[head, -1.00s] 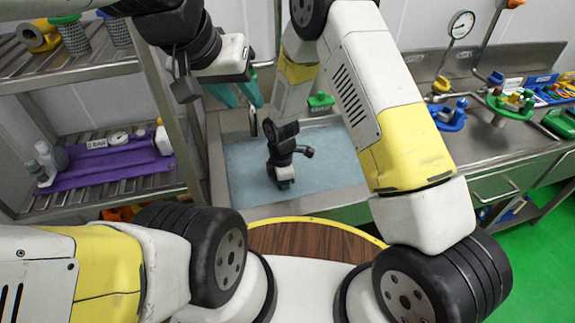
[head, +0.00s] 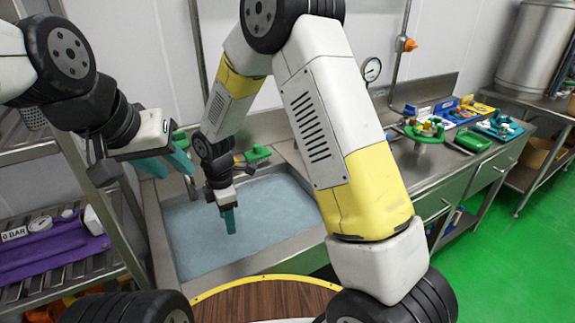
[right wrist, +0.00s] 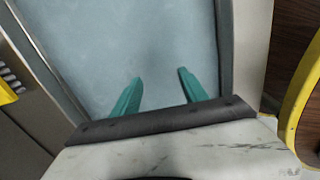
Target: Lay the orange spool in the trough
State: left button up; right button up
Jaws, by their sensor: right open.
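I cannot pick out an orange spool for certain in either current view. The trough, a steel basin with a pale blue surface inside (head: 275,215), sits in the middle of the head view, and its blue inside fills much of the right wrist view (right wrist: 80,50). My right gripper (head: 231,228) points down over the basin. In the right wrist view its teal fingers (right wrist: 160,76) are apart with nothing between them. My left gripper (head: 168,165) hangs beyond the basin's left side, its teal fingers apart, with no object visible in them.
Left of the basin stands a metal rack with a purple mat (head: 50,250) carrying small parts. Orange pieces (head: 85,300) show low at left, partly hidden. Right of the basin, the steel counter holds a green stand (head: 425,130), a green tray (head: 472,141) and coloured bins.

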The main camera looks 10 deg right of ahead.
jog(key=s+d+r+m+t+y, duration=0.1)
jog(key=d+r+m, duration=0.5)
jog(key=r, duration=0.4)
jog(key=s+d+r+m+t, duration=0.2)
jog(key=d+r+m, duration=0.2)
jog(key=d+r, duration=0.5)
jog(key=s+d+r+m+t+y, duration=0.1)
jog(key=s+d+r+m+t, duration=0.2)
jog(key=s+d+r+m, duration=0.5)
jog(key=s+r+m, duration=0.1)
jog(key=s+m, duration=0.2)
jog(key=s, duration=0.1)
jog(key=shift+s+d+r, duration=0.2)
jog(key=shift+d, duration=0.05)
